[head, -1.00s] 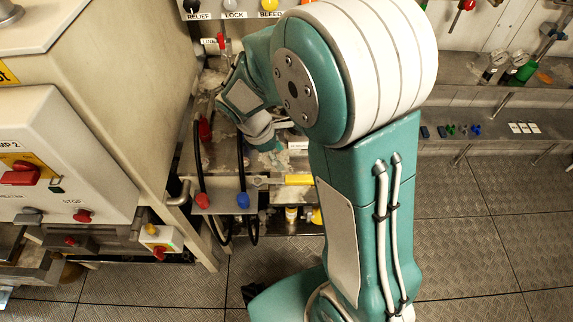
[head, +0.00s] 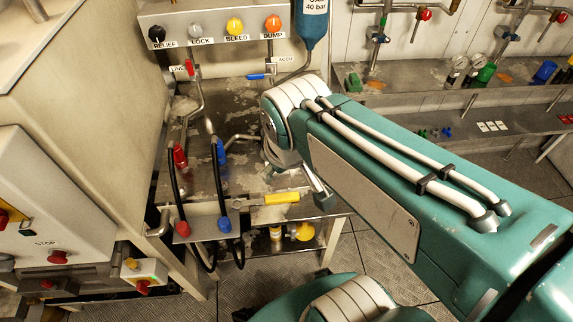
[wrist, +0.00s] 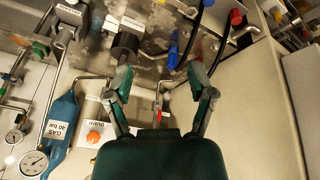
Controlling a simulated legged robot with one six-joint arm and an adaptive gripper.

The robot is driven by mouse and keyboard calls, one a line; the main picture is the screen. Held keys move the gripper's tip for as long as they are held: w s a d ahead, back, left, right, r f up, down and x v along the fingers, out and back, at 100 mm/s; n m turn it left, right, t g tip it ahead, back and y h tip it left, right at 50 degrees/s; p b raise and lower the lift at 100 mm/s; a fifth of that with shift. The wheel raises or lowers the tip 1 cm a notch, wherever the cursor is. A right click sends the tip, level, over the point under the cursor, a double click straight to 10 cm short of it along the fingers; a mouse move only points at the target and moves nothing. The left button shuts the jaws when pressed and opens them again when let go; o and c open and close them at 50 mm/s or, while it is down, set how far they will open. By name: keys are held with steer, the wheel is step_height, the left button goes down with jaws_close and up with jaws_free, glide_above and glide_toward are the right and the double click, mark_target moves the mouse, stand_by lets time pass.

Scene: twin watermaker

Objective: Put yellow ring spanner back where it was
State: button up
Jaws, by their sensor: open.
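A yellow-handled tool, which looks like the yellow ring spanner (head: 282,198), lies along the front edge of the metal bench (head: 190,200). Its grey metal end points left. I cannot make it out in the wrist view. In the wrist view my gripper (wrist: 160,78) is open, its two fingers wide apart with nothing held between them. A red lever (wrist: 163,91) and bench metal show behind the gap. In the head view my arm hides most of my gripper, so its distance from the spanner cannot be told.
A valve panel (head: 215,25) with black, white, yellow and orange knobs stands behind the bench, next to a blue gas bottle (head: 312,28). Black hoses with red and blue ends (head: 181,157) stand at the bench's left. A beige cabinet (head: 80,110) bounds the left. Shelves run at right.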

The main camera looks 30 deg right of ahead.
steer(key=s+m, duration=0.1)
steer(key=s+r+t, duration=0.1)
steer(key=s+m, duration=0.1)
steer(key=shift+r+m+y, duration=0.3)
steer(key=shift+c, duration=1)
steer(key=shift+a, duration=0.2)
